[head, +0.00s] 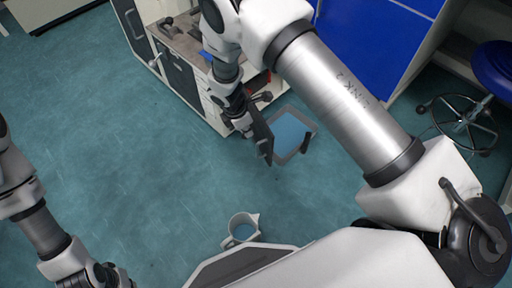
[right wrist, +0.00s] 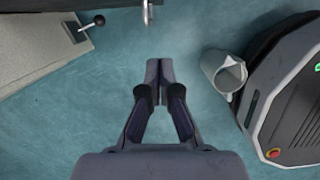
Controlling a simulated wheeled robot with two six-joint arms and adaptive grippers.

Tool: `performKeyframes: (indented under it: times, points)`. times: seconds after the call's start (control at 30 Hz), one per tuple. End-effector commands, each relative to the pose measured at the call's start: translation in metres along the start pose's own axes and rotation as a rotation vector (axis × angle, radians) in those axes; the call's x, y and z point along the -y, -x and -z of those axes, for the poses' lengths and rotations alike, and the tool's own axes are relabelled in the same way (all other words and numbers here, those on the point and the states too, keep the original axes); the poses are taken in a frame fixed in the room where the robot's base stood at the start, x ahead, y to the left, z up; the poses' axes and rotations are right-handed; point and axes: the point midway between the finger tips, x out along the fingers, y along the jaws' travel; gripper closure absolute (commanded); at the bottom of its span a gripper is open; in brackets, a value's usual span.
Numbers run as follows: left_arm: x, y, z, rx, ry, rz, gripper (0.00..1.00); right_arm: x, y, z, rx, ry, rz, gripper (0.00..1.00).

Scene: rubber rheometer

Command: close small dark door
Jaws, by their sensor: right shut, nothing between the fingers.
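A dark panel edge (right wrist: 182,12) with silver fittings at the top of the right wrist view appears to be the same door. My right gripper (head: 245,127) is beside the door, on its left; touching cannot be told. In the right wrist view its fingers (right wrist: 158,75) are together with nothing between them. My left gripper (head: 105,277) is at the lower left, cut off by the frame, far from the door; its fingertips are unclear.
The white cabinet (head: 215,118) stands behind my right gripper, with another dark panel (head: 180,78) on its front. A grey jug (head: 243,228) is nearer me. Left floor is clear.

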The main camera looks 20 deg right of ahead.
Motion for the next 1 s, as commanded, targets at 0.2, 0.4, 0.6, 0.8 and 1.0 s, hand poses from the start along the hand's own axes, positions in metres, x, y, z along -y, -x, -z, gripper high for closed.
performKeyframes:
  times: [0.2, 0.4, 0.6, 0.8, 1.0]
  points:
    - [0.000, -0.015, 0.000, -0.001, 0.000, 0.000, 1.00, 0.001, -0.028, 0.001, -0.002, -0.002, 0.003, 1.00]
    - [0.000, -0.040, 0.000, 0.000, 0.000, 0.000, 1.00, 0.002, -0.074, 0.001, -0.002, -0.003, 0.004, 1.00]
    - [0.000, -0.059, 0.000, 0.000, 0.000, 0.000, 1.00, 0.001, -0.105, -0.011, -0.002, -0.007, 0.002, 1.00]
    - [0.001, -0.068, 0.000, 0.000, 0.000, 0.000, 1.00, 0.001, -0.108, -0.036, -0.003, -0.006, 0.002, 1.00]
    - [0.001, -0.068, 0.000, 0.000, 0.000, 0.000, 1.00, 0.001, -0.107, -0.040, -0.002, -0.003, 0.001, 1.00]
